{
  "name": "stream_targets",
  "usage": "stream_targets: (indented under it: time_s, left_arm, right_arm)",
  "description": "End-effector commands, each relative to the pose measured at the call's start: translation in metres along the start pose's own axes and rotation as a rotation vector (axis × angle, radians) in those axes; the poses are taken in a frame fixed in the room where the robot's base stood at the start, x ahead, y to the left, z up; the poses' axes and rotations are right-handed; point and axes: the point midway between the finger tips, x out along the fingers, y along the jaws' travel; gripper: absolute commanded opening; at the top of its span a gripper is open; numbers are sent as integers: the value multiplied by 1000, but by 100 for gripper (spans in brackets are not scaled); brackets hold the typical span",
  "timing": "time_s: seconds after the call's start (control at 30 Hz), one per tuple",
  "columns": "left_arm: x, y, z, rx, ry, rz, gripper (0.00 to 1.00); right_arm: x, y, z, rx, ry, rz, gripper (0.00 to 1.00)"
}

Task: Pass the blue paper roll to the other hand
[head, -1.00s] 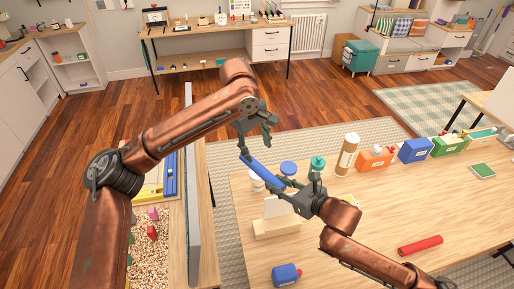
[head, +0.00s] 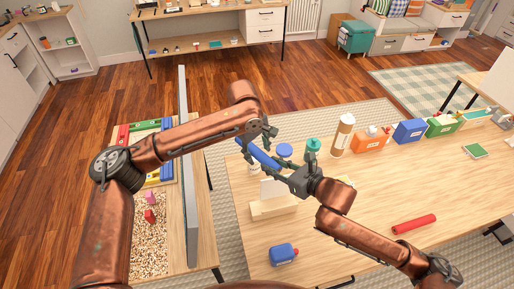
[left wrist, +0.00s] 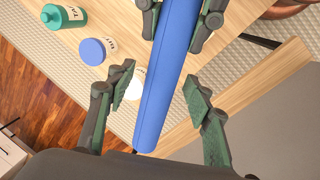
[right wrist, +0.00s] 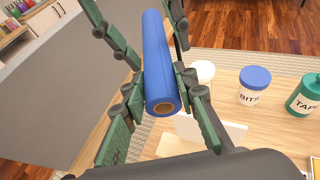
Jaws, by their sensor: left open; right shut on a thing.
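The blue paper roll (head: 262,154) is held above the table's left edge between my two grippers. My right gripper (head: 283,167) is shut on its near end; in the right wrist view the roll (right wrist: 158,65) lies between the fingers with its hollow end facing the camera. My left gripper (head: 263,133) is open at the roll's far end. In the left wrist view the roll (left wrist: 165,80) runs between the open left fingers (left wrist: 163,97), with a gap on both sides. The right fingertips show further along it.
A card in a wooden holder (head: 272,208) stands below the grippers. A grey divider (head: 189,170) rises at the left.

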Motion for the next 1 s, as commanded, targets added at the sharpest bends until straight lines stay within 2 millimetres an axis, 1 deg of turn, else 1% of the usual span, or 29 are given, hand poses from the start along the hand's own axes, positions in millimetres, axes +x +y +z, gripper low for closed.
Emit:
stream_targets:
  time_s: [0.2,0.23,0.87,0.9,1.0]
  left_arm:
    - [0,0,0,0,0,0,47]
    - [0,0,0,0,0,0,46]
    - [0,1,0,0,0,2,2]
    - [-1,1,0,0,1,3,1]
    - [-1,1,0,0,1,3,1]
  right_arm:
    - [0,0,0,0,-1,0,1]
    - [0,0,0,0,-1,0,1]
    - [0,1,0,0,-1,2,1]
    - [0,1,0,0,-1,2,27]
    - [0,1,0,0,-1,2,34]
